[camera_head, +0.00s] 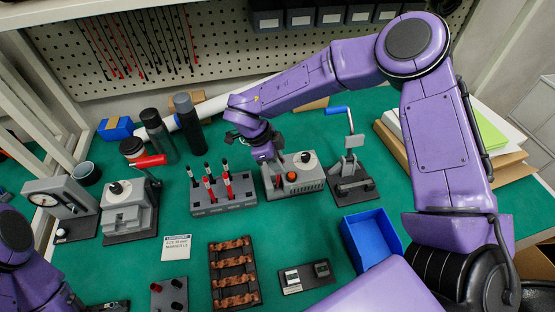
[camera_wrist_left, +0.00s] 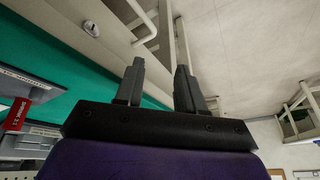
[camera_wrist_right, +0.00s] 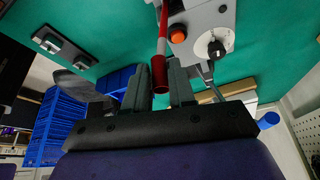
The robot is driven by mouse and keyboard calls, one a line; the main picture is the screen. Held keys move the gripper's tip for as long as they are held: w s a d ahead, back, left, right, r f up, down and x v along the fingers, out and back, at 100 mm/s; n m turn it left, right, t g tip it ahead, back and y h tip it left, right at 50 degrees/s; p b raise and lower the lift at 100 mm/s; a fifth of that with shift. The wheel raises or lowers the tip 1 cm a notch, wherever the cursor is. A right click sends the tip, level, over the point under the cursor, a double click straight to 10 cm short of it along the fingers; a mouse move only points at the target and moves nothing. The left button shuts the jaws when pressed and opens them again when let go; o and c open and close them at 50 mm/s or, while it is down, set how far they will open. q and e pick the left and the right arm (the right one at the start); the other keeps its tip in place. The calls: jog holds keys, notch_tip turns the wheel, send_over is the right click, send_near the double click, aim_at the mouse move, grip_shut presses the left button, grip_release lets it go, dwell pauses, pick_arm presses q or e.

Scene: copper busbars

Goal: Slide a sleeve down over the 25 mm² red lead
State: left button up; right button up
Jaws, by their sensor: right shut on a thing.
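My right gripper (camera_wrist_right: 158,85) is shut on a thick red tubular piece (camera_wrist_right: 159,73), with a thinner red and white length (camera_wrist_right: 163,30) running on from it. I cannot tell whether this is a sleeve on a lead or one part. In the head view my right gripper (camera_head: 268,158) is beside the grey box with an orange button (camera_head: 300,180); its fingertips are mostly hidden. Several red leads (camera_head: 211,188) with white bands and dark tips stand upright in the grey rack (camera_head: 236,204), left of this gripper. My left gripper (camera_wrist_left: 160,85) is open and empty.
A hand press with a blue lever (camera_head: 350,180) stands right of the box. A blue tray (camera_head: 368,238), a copper-bar holder (camera_head: 236,275) and a printed card (camera_head: 176,247) lie in front. Dark bottles (camera_head: 187,125) stand behind the rack. Some green mat shows between them.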

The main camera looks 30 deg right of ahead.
jog(key=o, duration=0.7)
jog(key=shift+r+p, duration=1.5)
jog(key=shift+p, duration=0.25)
